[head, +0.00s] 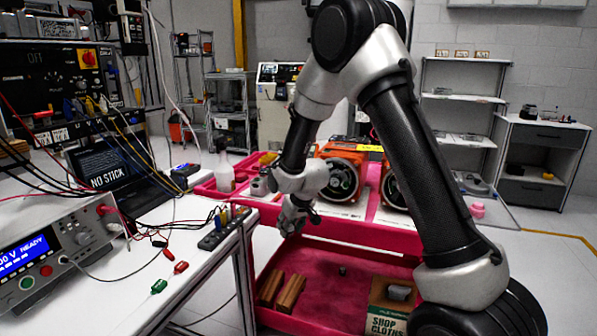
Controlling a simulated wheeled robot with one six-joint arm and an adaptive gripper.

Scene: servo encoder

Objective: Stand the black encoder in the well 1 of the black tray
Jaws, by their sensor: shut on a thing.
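My gripper (291,226) hangs at the end of my arm, near the left of the red cart's upper deck. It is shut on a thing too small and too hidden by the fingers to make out. I cannot tell from this view whether that is the black encoder. I cannot pick out the black tray or its well 1 with certainty.
Below, the red lower tray (338,296) holds brown blocks (281,291), a small dark cylinder (343,271) and a shop cloths box (388,308). Orange-framed units (342,178) stand on the upper deck. A white bench (187,250) with a power supply (48,250) is left.

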